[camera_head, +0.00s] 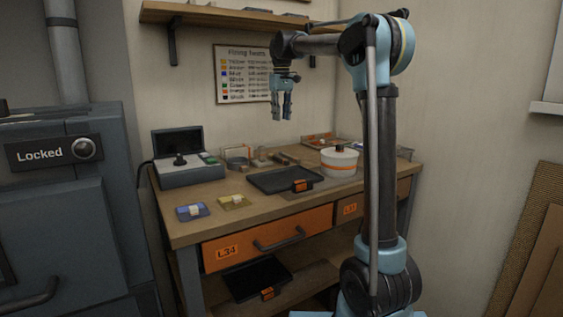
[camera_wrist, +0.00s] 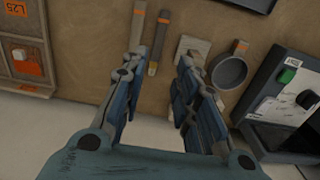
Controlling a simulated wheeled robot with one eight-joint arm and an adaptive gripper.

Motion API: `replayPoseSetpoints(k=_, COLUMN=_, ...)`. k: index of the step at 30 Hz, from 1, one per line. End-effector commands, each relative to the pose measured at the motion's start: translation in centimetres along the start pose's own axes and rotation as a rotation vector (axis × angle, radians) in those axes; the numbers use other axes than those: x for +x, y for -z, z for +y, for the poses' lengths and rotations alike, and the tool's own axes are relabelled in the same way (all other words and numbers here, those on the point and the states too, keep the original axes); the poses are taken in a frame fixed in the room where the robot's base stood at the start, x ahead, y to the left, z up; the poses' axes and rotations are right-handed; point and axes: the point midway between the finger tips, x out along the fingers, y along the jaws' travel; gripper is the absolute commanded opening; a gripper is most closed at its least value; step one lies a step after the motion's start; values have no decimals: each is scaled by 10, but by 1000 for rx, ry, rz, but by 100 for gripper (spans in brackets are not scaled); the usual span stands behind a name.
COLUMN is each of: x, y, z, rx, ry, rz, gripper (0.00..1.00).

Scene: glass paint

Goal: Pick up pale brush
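In the wrist view, two slim brush-like sticks with orange bands lie side by side on the wooden bench. The left stick (camera_wrist: 137,32) looks paler, and its lower end is hidden behind a finger. The right stick (camera_wrist: 158,42) is darker grey-brown. I cannot tell for sure which is the pale brush. My gripper (camera_wrist: 160,70) is open and empty, its fingers spread above the bench with the sticks beyond the gap. In the head view my gripper (camera_head: 281,117) hangs pointing down, well above the bench; the sticks are too small to tell apart there.
A pale block (camera_wrist: 198,46) and a small round pan (camera_wrist: 230,71) lie right of the sticks. A dark control box (camera_head: 186,172) stands on the bench's left. A black tray (camera_head: 270,180) and a white round pot (camera_head: 339,163) stand on the workbench (camera_head: 205,227).

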Motion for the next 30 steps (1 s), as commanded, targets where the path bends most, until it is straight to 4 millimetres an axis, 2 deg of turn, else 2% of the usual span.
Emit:
replayPoseSetpoints(k=5, x=14, y=4, z=3, rx=0, ry=0, rz=-2, gripper=28)
replayPoseSetpoints(k=21, x=105, y=1, z=10, rx=9, ry=0, rz=-1, gripper=28)
replayPoseSetpoints(k=30, x=125, y=1, z=10, rx=10, ry=0, rz=-1, gripper=28)
